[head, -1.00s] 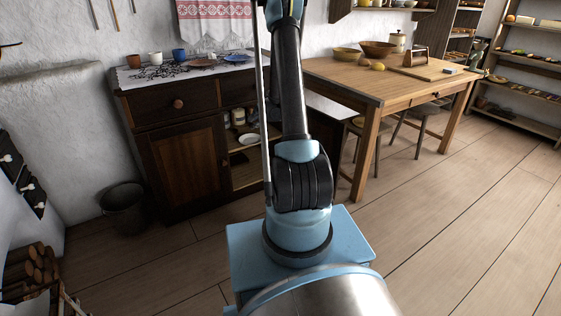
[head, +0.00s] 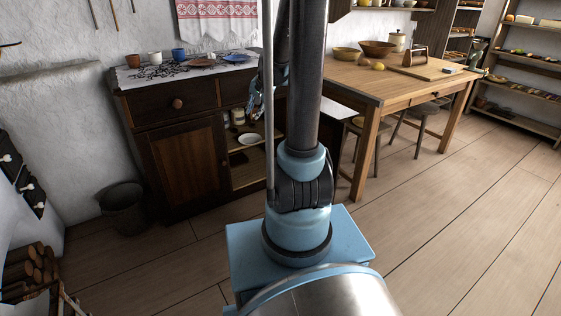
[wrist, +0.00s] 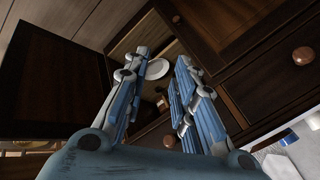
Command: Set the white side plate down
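A white side plate (head: 249,139) lies on a shelf inside the open part of the dark wooden sideboard (head: 180,157). It also shows in the wrist view (wrist: 158,69), beyond and between my fingertips. My gripper (wrist: 162,58) is open, with its two blue-grey fingers apart and nothing between them. It points toward the open compartment, apart from the plate. In the head view my arm partly hides the gripper and the compartment's right side.
Jars (head: 238,117) stand at the back of the compartment. Cups (head: 155,58) and plates stand on the sideboard top. A wooden table (head: 400,88) with bowls, yellow fruit and a board stands right, stools under it. A dark bucket (head: 123,207) is left. The right floor is clear.

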